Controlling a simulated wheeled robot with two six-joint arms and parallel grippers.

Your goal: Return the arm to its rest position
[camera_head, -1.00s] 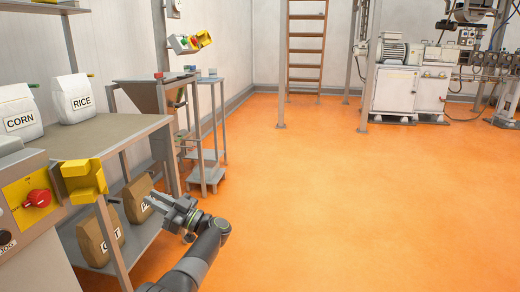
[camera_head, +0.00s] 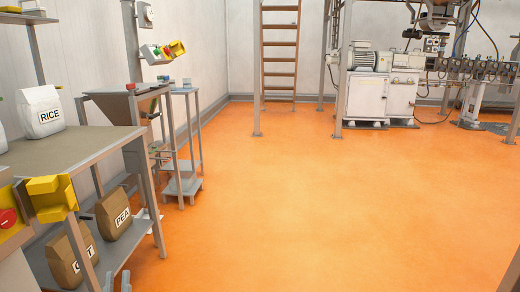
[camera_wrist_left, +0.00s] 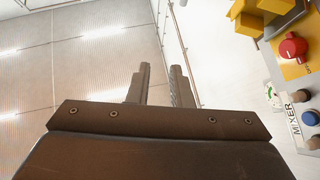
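Only the fingertips of my left gripper (camera_head: 117,282) show at the bottom left edge of the head view, in front of the lower shelf. In the left wrist view my left gripper (camera_wrist_left: 160,80) has its two fingers apart, with nothing between them. The fingers point up toward a pale wall and ceiling. The rest of the left arm is out of the head view. My right gripper is in neither view.
A shelf table (camera_head: 70,150) holds a RICE bag (camera_head: 40,112); below are a PEA bag (camera_head: 114,213) and another brown bag (camera_head: 72,255). A MIXER panel (camera_wrist_left: 300,95) is at right in the wrist view. The orange floor (camera_head: 300,200) is clear.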

